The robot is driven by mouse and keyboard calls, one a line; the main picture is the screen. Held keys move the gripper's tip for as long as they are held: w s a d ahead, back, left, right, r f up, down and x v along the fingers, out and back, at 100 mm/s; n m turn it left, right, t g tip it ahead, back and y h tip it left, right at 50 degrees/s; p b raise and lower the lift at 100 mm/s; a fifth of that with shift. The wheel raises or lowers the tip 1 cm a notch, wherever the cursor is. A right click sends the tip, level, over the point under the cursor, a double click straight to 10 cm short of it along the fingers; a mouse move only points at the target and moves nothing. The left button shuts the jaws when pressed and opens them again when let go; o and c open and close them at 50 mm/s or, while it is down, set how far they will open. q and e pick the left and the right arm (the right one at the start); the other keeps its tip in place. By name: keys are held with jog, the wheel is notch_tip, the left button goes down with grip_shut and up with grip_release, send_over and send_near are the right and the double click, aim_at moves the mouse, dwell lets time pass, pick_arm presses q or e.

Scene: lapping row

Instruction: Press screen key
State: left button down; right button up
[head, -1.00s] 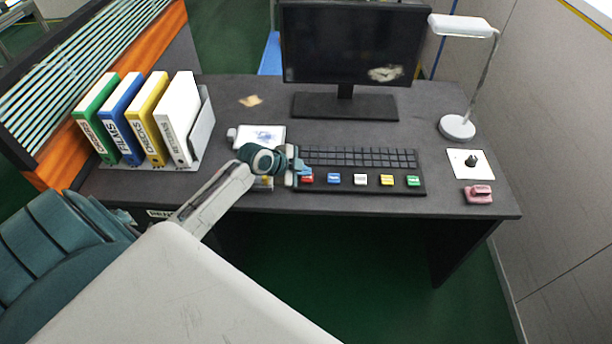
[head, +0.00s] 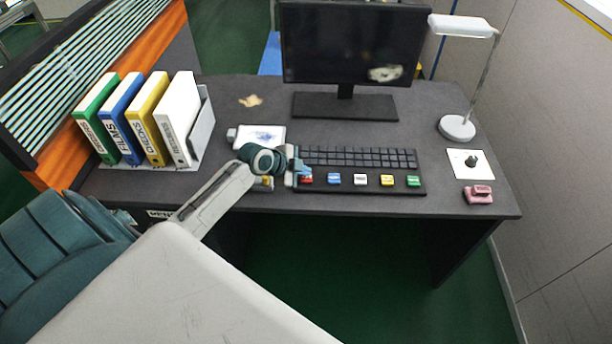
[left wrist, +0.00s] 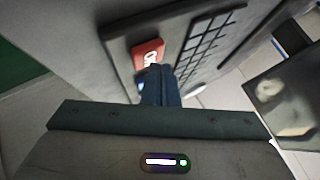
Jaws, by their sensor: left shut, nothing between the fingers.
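A black keyboard (head: 345,158) lies on the dark desk, with a row of coloured keys along its front. These are a red key (head: 306,179), a blue key (head: 333,179), a white key (head: 360,180), a yellow key (head: 387,180) and a green key (head: 413,181). My left gripper (head: 303,169) is shut and empty, with its tips at the red key. In the left wrist view the blue fingertips (left wrist: 158,72) reach the near edge of the red key (left wrist: 147,52); I cannot tell if they touch it. The monitor (head: 350,45) is dark with a pale patch. My right gripper is out of view.
Upright binders (head: 150,118) stand at the left. A lamp (head: 457,127) stands at the right rear, with a white card (head: 480,171) and a pink object (head: 478,194) in front of it. A white pad (head: 258,137) lies left of the keyboard.

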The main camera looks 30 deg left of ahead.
aim_at(303, 178)
pick_arm(q)
jog(key=shift+f, duration=0.15)
jog(key=shift+f+b, duration=0.35)
jog(key=shift+r, duration=0.1)
dwell(0.4)
jog(key=shift+r+p, duration=0.3)
jog(key=shift+r, duration=0.05)
jog(key=shift+r+p, duration=0.5)
jog(key=shift+r, duration=0.1)
notch_tip(303, 178, up, 5)
jog(key=p, duration=0.3)
jog(key=shift+p, duration=0.35)
jog(key=shift+f, duration=0.1)
